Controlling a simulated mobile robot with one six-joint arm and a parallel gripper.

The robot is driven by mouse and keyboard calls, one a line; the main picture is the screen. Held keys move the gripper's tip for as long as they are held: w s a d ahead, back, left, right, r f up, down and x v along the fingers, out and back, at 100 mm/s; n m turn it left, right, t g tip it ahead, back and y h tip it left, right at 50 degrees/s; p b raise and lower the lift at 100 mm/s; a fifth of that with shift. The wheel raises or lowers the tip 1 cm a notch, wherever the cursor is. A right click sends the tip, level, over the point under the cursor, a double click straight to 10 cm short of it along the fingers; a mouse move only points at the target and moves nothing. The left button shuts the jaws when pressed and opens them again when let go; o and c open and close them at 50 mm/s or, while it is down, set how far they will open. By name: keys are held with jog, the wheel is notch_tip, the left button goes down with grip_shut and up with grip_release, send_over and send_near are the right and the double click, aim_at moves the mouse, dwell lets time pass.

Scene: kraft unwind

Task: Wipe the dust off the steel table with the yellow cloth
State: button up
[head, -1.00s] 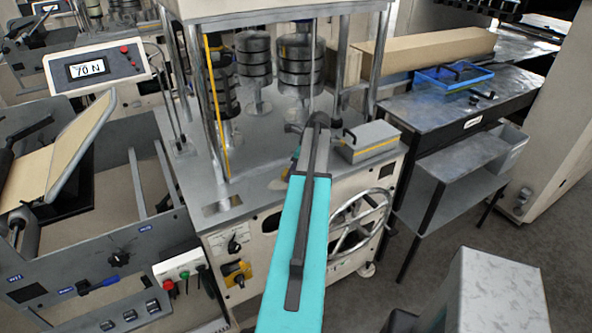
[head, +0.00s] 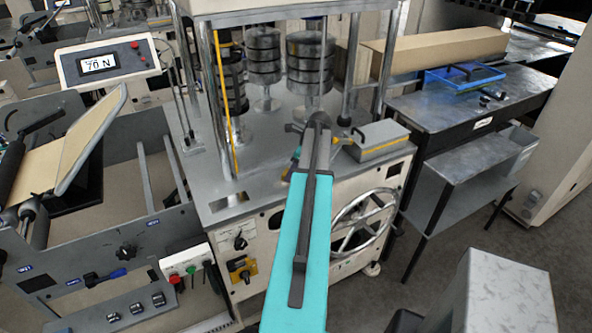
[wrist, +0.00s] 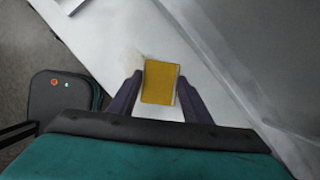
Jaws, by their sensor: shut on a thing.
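My gripper (wrist: 160,82) is in the wrist view, its two dark fingers on either side of a yellow cloth (wrist: 159,84). It is shut on the cloth, which looks like a small folded pad. Below the cloth is a pale grey surface (wrist: 95,45), which appears to be the steel table. A faint brownish smudge, perhaps dust, lies on it just left of the cloth. I cannot tell whether the cloth touches the surface.
The head view shows a machine with stacked weights (head: 308,62) and a handwheel (head: 365,222). A grey box with a yellow stripe (head: 377,142) sits on its deck. At right, a dark-framed table (head: 425,105) carries a blue tray (head: 465,76).

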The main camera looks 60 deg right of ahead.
aim_at(284, 176)
jog(key=shift+w+a+f, duration=0.1)
jog(key=shift+w+a, duration=0.4)
jog(key=shift+a, duration=0.3)
jog(key=shift+a, duration=0.1)
jog(key=shift+w+a, duration=0.4)
jog(key=shift+a, duration=0.15)
jog(key=shift+w+a, duration=0.65)
jog(key=shift+a, duration=0.05)
jog(key=shift+w+a+r, duration=0.2)
jog(key=shift+w+a, duration=0.8)
jog(key=shift+a, duration=0.3)
